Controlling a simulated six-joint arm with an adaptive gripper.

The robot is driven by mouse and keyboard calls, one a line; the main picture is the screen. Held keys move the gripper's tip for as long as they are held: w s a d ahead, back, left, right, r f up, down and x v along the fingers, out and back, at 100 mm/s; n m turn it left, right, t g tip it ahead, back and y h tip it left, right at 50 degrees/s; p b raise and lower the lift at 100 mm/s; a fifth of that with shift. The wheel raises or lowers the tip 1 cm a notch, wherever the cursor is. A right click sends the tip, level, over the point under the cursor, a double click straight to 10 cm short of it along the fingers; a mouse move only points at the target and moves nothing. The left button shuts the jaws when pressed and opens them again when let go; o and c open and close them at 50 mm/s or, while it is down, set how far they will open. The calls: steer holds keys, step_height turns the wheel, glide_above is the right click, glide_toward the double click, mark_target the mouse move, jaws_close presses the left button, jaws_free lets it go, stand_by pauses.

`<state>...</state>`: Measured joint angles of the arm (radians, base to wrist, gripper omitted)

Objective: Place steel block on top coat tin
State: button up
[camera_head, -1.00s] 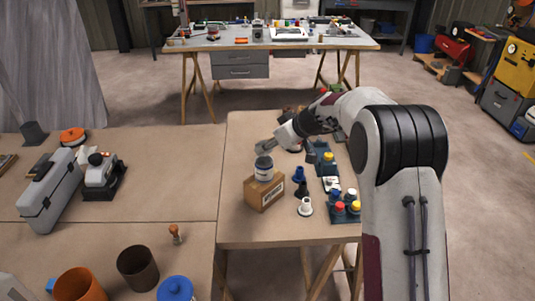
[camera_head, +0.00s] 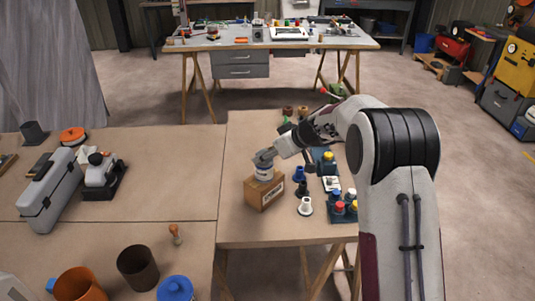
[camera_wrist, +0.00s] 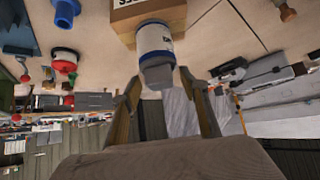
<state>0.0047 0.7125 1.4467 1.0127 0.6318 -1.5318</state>
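The steel block (camera_head: 264,155) is a small grey piece at the top of the top coat tin. The white and blue tin (camera_head: 264,173) stands on a cardboard box (camera_head: 266,194). In the wrist view the block (camera_wrist: 158,75) is between the fingertips of my gripper (camera_wrist: 160,78), with the tin (camera_wrist: 154,40) just beyond it.
Blue, black and white funnel-like parts (camera_head: 305,206) stand right of the box. Dark trays (camera_head: 344,211) with coloured caps are farther right. Left of the box the table (camera_head: 240,150) is bare. A grey toolbox (camera_head: 52,190) stands on the left table.

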steer(key=shift+r, duration=0.15)
steer(key=v, duration=1.2)
stand_by(0.3)
stand_by(0.7)
